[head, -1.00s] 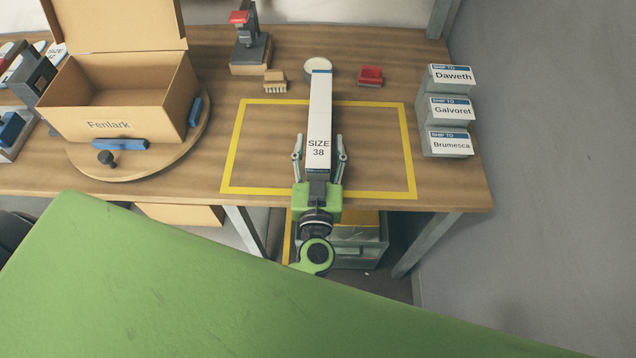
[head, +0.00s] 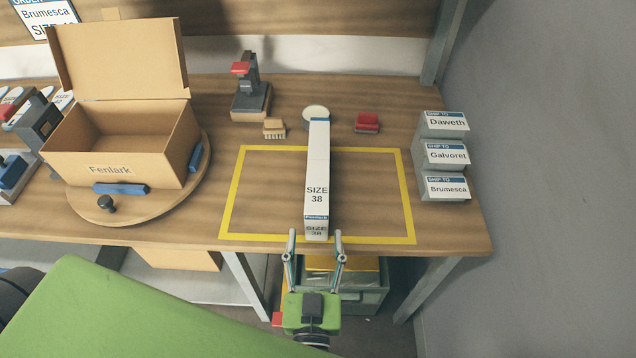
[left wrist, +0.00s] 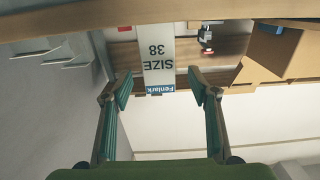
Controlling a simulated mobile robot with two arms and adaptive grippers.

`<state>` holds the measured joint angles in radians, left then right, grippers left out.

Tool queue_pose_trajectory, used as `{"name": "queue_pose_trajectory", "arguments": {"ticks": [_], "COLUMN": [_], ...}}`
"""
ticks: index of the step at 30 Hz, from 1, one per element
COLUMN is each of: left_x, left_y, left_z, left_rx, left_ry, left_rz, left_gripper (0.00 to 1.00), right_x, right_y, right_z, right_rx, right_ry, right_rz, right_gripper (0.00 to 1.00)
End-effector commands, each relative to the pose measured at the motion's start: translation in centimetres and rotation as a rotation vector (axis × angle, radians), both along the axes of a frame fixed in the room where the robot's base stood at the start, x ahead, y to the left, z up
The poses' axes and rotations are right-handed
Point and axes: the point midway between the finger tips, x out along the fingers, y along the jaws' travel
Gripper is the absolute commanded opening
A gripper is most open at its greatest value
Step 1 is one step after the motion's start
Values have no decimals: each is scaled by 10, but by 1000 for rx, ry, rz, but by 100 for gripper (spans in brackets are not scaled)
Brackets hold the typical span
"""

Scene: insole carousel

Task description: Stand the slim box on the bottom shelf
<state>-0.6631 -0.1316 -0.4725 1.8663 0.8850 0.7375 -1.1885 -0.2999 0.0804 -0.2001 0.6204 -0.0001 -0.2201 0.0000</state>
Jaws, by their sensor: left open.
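The slim box (head: 317,165) is long and white, with "SIZE 38" and a Fenlark label. It lies lengthwise inside a yellow outline on the workbench, its near end close to the bench's front edge. It also shows in the left wrist view (left wrist: 158,62), with its lettering upside down. My left gripper (head: 315,236) is open and empty just in front of the near end, with the fingers apart and not holding the box. The wrist view also shows the open left gripper (left wrist: 159,84). My right gripper is out of view. I cannot make out the bottom shelf for certain.
An open Fenlark carton (head: 110,168) stands on a round turntable (head: 150,207) at left. A stamp stand (head: 250,100), a brush (head: 274,128) and a red block (head: 367,122) are behind the outline. Labelled holders (head: 445,155) stand at right beside the grey wall. A grey bin (head: 370,300) is under the bench.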

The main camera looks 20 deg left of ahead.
Motion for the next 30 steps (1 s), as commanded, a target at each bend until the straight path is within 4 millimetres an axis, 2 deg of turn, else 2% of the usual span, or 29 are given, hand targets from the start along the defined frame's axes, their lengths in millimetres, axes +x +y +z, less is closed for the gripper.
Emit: {"name": "queue_pose_trajectory", "arguments": {"ticks": [1, 3, 8, 16, 26, 30], "left_x": [0, 0, 16, 66, 92, 112], "left_y": [1, 2, 7, 21, 27, 30], "left_z": [8, 7, 4, 3, 3, 4], "left_rx": [3, 1, -1, 0, -1, 1], "left_ry": [2, 0, -4, -3, -1, -3], "left_rz": [0, -2, -2, -3, -3, -3], "left_gripper": [54, 54, 54, 54, 54, 54], "right_x": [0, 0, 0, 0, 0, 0], "right_y": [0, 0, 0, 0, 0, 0], "right_z": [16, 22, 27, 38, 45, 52], "right_rx": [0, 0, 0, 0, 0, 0], "right_ry": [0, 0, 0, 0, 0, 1], "right_rz": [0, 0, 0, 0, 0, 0], "right_gripper": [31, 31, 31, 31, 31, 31]}}
